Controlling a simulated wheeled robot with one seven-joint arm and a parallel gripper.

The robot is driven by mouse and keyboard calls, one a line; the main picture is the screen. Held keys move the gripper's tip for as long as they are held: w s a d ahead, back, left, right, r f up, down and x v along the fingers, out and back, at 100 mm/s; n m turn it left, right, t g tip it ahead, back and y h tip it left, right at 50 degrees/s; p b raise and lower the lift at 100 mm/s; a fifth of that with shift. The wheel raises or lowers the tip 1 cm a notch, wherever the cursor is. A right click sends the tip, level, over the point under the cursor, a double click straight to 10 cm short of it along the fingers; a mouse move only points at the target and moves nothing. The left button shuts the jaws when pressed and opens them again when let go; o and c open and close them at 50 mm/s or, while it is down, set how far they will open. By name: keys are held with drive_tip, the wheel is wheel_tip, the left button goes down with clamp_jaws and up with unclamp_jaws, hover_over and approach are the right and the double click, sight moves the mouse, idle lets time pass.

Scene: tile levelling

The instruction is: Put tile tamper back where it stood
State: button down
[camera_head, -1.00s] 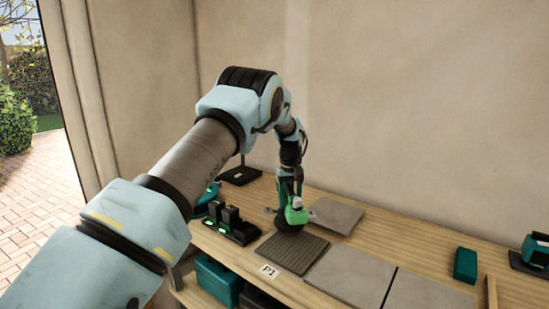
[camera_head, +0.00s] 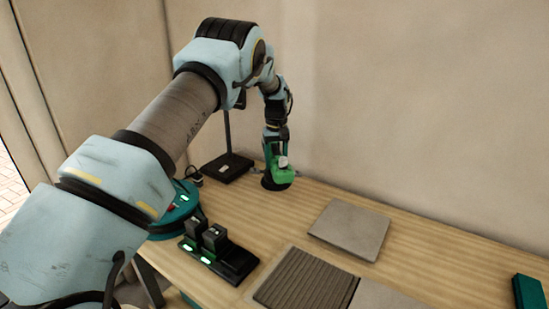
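The tile tamper (camera_head: 283,174) is green with a grey-white part on top and a dark round foot. It is upright at the back of the bench, close to the wall. My gripper (camera_head: 277,154) is above it, pointing down and shut on its upper part. The fingertips are small and partly hidden by the tool. I cannot tell whether the foot touches the bench or hangs just above it. A black stand (camera_head: 228,168) with a thin pole is to the left of the tamper, apart from it.
A charger with black batteries (camera_head: 215,245) and a teal round tool (camera_head: 172,222) are at the front left. A loose grey tile (camera_head: 350,228) lies right of the tamper. Ribbed adhesive (camera_head: 305,282) and a teal box (camera_head: 530,292) are nearer the front. Bare bench (camera_head: 235,208) lies between.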

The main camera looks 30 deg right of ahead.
drive_tip(key=shift+f+b, duration=1.35)
drive_tip(key=shift+f, duration=1.15)
drive_tip(key=shift+s+f+b, duration=0.1)
drive_tip(key=shift+f+b, duration=0.35)
drive_tip(key=shift+f, duration=0.4)
idle(0.3)
drive_tip(key=c, duration=0.5)
unclamp_jaws()
drive_tip(key=shift+c, duration=0.2)
drive_tip(key=o, duration=0.4)
drive_tip(key=shift+f, duration=0.1)
